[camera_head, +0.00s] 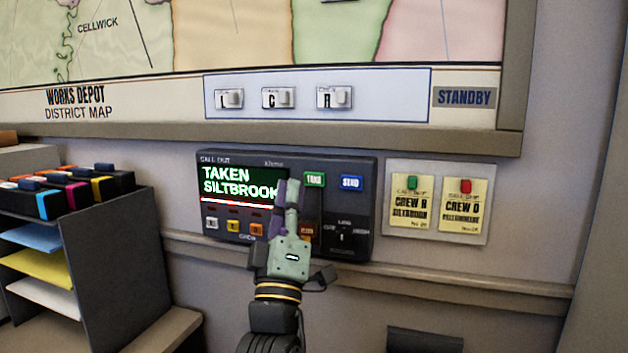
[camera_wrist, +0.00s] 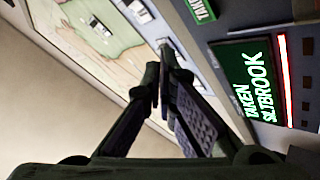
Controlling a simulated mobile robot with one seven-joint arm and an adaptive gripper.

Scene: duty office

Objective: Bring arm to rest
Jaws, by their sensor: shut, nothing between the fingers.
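My arm reaches up from the bottom centre of the head view, and my gripper (camera_head: 290,190) is at its end in front of the dark call-out panel (camera_head: 366,165). The fingers point upward, close together and empty. They overlap the right end of the lit screen (camera_head: 236,186), which reads "TAKEN SILTBROOK". Whether they touch the panel I cannot tell. In the wrist view my gripper (camera_wrist: 167,65) has its fingertips together, with the screen (camera_wrist: 255,85) to the right. The gripper hides part of the panel's lower middle.
A green button (camera_head: 315,180) and a blue "SEND" button (camera_head: 351,183) are on the panel. Yellow crew cards (camera_head: 412,203) hang to the right. A ledge (camera_head: 470,283) runs below. A dark shelf unit (camera_head: 118,262) with coloured boxes stands left. The district map (camera_head: 150,40) is above.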

